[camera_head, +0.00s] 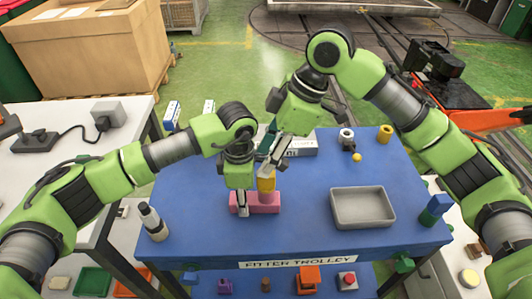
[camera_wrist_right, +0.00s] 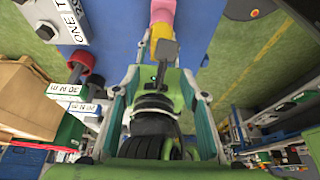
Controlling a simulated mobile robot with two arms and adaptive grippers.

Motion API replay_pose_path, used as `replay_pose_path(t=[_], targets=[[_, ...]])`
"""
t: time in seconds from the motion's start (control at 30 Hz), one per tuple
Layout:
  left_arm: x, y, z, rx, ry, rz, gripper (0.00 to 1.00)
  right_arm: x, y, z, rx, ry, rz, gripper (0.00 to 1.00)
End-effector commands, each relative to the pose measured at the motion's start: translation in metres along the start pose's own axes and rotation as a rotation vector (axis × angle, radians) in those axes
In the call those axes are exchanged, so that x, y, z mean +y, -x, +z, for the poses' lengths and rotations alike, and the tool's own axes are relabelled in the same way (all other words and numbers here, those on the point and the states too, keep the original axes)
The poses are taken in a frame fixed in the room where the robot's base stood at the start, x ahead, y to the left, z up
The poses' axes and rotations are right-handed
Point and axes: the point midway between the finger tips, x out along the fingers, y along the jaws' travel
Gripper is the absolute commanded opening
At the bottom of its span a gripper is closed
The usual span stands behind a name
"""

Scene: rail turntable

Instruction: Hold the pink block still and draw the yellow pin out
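The pink block (camera_head: 266,204) lies on the blue trolley top (camera_head: 320,225). The yellow pin (camera_head: 266,184) stands upright above it; its lower end is hidden by the block. My left gripper (camera_head: 242,204) points down at the left part of the block, with one finger against the front face; the other finger is hidden. My right gripper (camera_head: 268,171) slants down to the pin's upper end. Its grip there is partly hidden. The right wrist view shows the yellow pin (camera_wrist_right: 162,31) and pink block (camera_wrist_right: 178,12) beyond the fingertips.
A grey tray (camera_head: 362,222) lies to the right on the trolley. The trolley top in front of the block is clear.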

Motion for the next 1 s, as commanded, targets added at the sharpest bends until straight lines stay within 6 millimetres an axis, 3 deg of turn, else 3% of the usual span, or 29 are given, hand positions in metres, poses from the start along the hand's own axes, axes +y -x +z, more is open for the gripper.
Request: replay_pose_path(t=[0.17, 0.4, 0.6, 0.77, 1.0], targets=[[0.0, 0.002, 0.002, -0.005, -0.002, 0.002, 0.0, 0.001, 0.021, -0.001, 0.002, 0.0, 0.004, 0.4], [0.001, 0.003, 0.003, -0.006, -0.003, 0.004, 0.0, 0.001, 0.073, -0.001, 0.003, 0.0, 0.006, 0.4], [0.001, 0.003, 0.003, -0.007, -0.003, 0.005, 0.0, 0.001, 0.106, -0.002, 0.003, 0.001, 0.004, 0.4], [0.001, 0.003, 0.003, -0.007, -0.003, 0.005, 0.0, 0.001, 0.119, -0.002, 0.003, 0.001, 0.003, 0.4], [0.001, 0.004, 0.003, -0.007, -0.003, 0.005, 0.0, 0.0, 0.121, -0.001, 0.003, 0.001, 0.002, 0.4]])
